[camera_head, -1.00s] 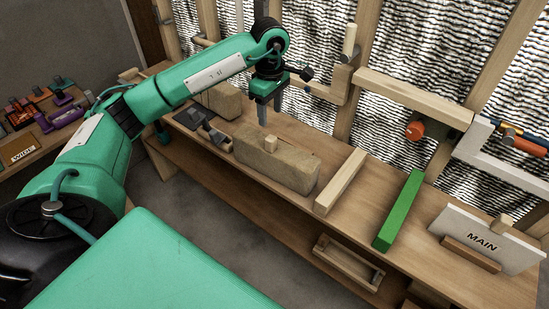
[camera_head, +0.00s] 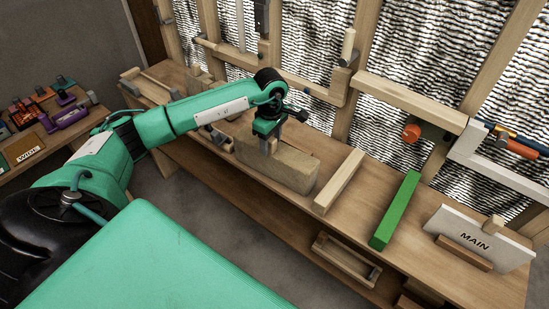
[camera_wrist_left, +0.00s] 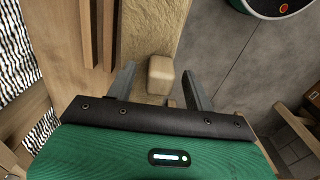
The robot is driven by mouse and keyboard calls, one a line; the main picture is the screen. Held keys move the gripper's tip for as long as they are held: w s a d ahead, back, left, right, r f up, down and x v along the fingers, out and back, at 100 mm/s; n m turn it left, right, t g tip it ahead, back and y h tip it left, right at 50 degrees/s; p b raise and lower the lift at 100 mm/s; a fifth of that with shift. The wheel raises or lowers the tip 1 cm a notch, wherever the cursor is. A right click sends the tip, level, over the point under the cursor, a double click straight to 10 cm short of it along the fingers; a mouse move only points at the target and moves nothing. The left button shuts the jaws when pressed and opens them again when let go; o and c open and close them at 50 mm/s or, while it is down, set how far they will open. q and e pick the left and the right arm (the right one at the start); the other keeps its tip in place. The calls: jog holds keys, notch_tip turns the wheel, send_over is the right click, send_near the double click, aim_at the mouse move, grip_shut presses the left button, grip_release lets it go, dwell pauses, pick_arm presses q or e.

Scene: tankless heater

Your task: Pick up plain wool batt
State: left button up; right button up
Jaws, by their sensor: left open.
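The plain wool batt, a tan fibrous block (camera_head: 292,172), stands on the wooden bench. Its body also shows in the left wrist view (camera_wrist_left: 150,30). A small pale wooden knob (camera_wrist_left: 160,74) sits on the batt; in the head view my gripper hides it. My left gripper (camera_head: 268,146) is over the batt with its fingers pointing down. In the left wrist view my open gripper (camera_wrist_left: 160,85) has one finger on each side of the knob, with gaps visible. My right gripper is not in view.
On the bench right of the batt lie a pale wooden bar (camera_head: 340,180), a green bar (camera_head: 396,210) and a white MAIN sign (camera_head: 482,240). A stud wall (camera_head: 400,90) rises behind. A small wooden frame (camera_head: 346,260) sits on the shelf below.

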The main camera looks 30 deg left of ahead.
pick_arm(q)
grip_shut()
jog(key=shift+r, duration=0.1)
notch_tip(320, 180, up, 20)
jog(key=b, duration=0.3)
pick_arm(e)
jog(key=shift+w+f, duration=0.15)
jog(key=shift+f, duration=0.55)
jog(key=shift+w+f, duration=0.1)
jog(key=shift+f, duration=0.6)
